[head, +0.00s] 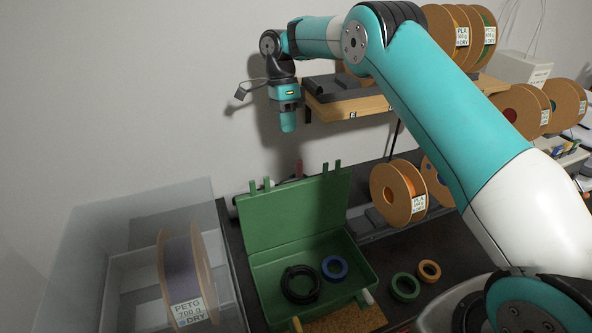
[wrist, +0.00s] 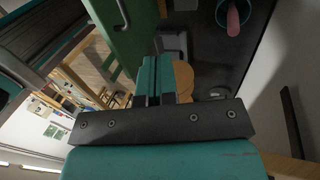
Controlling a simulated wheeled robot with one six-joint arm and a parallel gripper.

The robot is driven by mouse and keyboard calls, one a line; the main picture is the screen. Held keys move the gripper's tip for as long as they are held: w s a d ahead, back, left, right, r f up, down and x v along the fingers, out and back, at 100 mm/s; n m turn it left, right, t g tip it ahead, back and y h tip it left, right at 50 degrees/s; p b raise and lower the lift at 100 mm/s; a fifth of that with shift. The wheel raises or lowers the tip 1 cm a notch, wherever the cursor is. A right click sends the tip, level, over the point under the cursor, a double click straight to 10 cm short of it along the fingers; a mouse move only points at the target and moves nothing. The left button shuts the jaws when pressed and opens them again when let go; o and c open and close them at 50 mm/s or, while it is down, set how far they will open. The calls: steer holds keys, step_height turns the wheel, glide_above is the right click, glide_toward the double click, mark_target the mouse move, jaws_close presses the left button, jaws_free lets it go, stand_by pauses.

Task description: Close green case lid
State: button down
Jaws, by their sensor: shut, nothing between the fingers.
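The green case (head: 310,299) stands on the dark bench in the lower middle of the head view. Its lid (head: 292,215) is raised at the back, leaning nearly upright. Inside lie a black ring-shaped coil (head: 300,284) and a blue roll (head: 334,268). My gripper (head: 288,122) is above and behind the lid in the picture, near the wall, apart from the case. In the wrist view my gripper's teal fingers (wrist: 153,80) are together with nothing held. A green panel, seemingly the lid (wrist: 128,30), shows at the top of the wrist view.
A clear box (head: 140,265) with a PETG spool (head: 185,275) stands left of the case. A green roll (head: 405,287) and an orange roll (head: 429,271) lie to its right. A PLA spool (head: 398,192) stands behind them. A wooden shelf (head: 345,105) is near my gripper.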

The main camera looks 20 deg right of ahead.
steer(key=s+f+b, duration=0.6)
steer(key=f+b, duration=0.2)
steer(key=b, duration=0.8)
steer(key=shift+s+f+b, duration=0.25)
steer(key=shift+b, duration=0.05)
steer(key=shift+s+f+b, duration=0.1)
steer(key=shift+b, duration=0.35)
steer(key=shift+s+a+t+b, duration=0.15)
steer(key=shift+s+t+b, duration=0.2)
steer(key=shift+b, duration=0.6)
